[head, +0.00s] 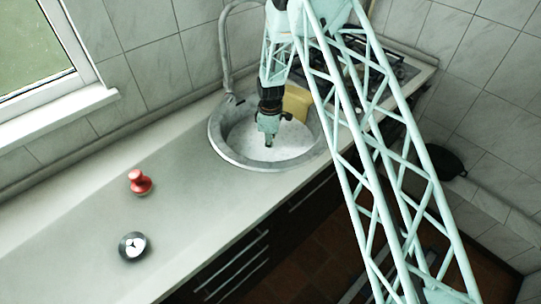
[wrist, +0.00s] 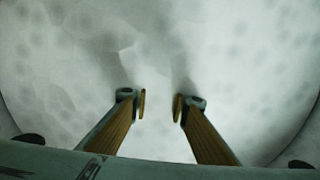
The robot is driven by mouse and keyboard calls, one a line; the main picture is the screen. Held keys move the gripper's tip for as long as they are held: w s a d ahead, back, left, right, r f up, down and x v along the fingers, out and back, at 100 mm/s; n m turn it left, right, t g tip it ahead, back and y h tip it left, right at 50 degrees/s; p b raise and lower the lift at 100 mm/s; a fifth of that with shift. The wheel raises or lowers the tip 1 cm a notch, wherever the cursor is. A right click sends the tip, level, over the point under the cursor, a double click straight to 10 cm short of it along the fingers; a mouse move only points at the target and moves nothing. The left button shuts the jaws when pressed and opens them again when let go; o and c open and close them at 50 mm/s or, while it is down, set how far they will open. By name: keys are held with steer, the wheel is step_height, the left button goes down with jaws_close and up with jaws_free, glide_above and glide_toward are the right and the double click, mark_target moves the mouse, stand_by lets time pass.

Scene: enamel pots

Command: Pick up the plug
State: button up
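My gripper (head: 268,143) points down into the round sink (head: 219,146), just above or at white foam (head: 288,141). In the wrist view its two fingers (wrist: 160,105) stand apart with a gap between them, and only foam shows in the gap. No plug can be made out in the sink; the foam hides the bottom. On the counter at the left lie a red knobbed piece (head: 139,182) and a round silver and black piece (head: 133,246); I cannot tell whether either is the plug.
A yellow block (head: 297,102) is at the sink's far right side. A curved tap (head: 224,60) rises behind the sink. A stove (head: 385,70) lies beyond. The counter (head: 190,215) between the sink and the small pieces is clear.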

steer(key=shift+c, duration=0.2)
steer(key=c, duration=0.4)
steer(key=shift+r, duration=0.1)
steer(key=shift+c, duration=0.4)
steer(key=shift+r+p, duration=0.5)
steer(key=shift+r, duration=4.4)
steer(key=shift+d+r, duration=0.1)
